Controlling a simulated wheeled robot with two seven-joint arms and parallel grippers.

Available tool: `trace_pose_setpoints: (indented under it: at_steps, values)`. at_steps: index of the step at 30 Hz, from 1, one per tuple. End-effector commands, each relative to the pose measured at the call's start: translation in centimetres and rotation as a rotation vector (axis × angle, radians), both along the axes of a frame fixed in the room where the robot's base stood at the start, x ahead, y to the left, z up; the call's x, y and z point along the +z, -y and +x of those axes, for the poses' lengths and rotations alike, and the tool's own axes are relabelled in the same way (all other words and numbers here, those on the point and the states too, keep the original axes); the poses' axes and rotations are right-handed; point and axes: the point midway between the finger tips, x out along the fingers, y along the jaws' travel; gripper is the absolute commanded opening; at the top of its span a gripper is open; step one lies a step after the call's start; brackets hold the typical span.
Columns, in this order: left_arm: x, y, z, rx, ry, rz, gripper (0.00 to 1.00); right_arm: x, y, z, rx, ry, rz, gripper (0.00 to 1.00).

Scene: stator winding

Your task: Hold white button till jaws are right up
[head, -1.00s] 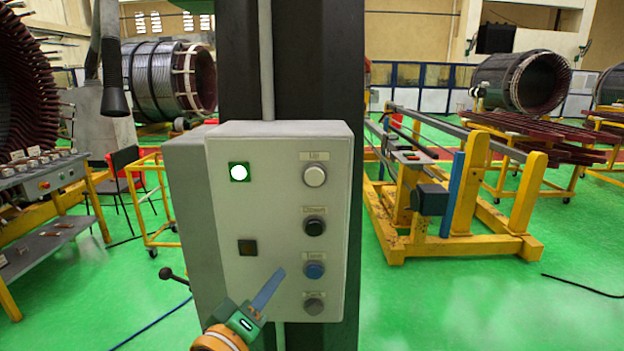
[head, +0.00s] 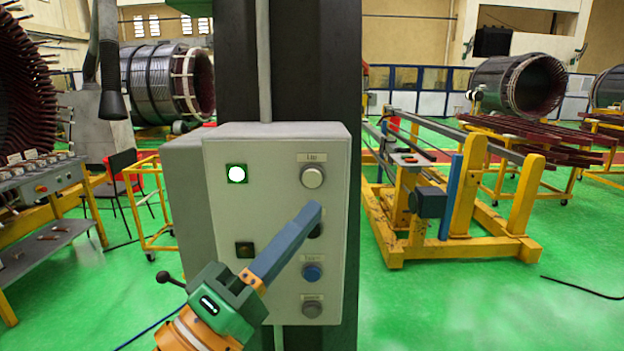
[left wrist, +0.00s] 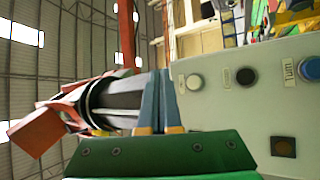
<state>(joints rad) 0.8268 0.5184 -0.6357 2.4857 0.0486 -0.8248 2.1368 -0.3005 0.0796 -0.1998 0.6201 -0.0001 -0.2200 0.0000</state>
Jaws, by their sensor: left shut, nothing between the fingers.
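The grey control box (head: 285,215) has a column of buttons. The white button (head: 313,176), labelled "Up", is on top, and it also shows in the left wrist view (left wrist: 194,81). My left gripper (head: 314,212) is shut and empty, its blue fingers pointing up and right. In the head view its tips lie just below the white button and cover most of the black button (head: 317,232). In the left wrist view the fingertips (left wrist: 164,74) are left of the white button, apart from it. No jaws can be made out. My right gripper is not in view.
Below are a blue button (head: 312,272) and a grey button (head: 312,308). A lit white lamp (head: 237,174) and a dark square lamp (head: 245,249) sit on the box's left side. A black lever (head: 170,279) sticks out left. A yellow frame (head: 450,220) stands right.

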Motion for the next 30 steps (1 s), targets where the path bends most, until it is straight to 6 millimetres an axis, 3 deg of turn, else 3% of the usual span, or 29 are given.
trace_pose_setpoints:
  at_steps: [18, 30]
  values:
    - [0.1, 0.0, 7.8, 0.003, -0.002, 0.001, 0.00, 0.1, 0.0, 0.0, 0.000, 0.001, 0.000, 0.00]
    - [0.0, 0.0, 8.6, 0.001, 0.001, 0.000, 0.00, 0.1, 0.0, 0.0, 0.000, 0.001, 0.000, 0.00]
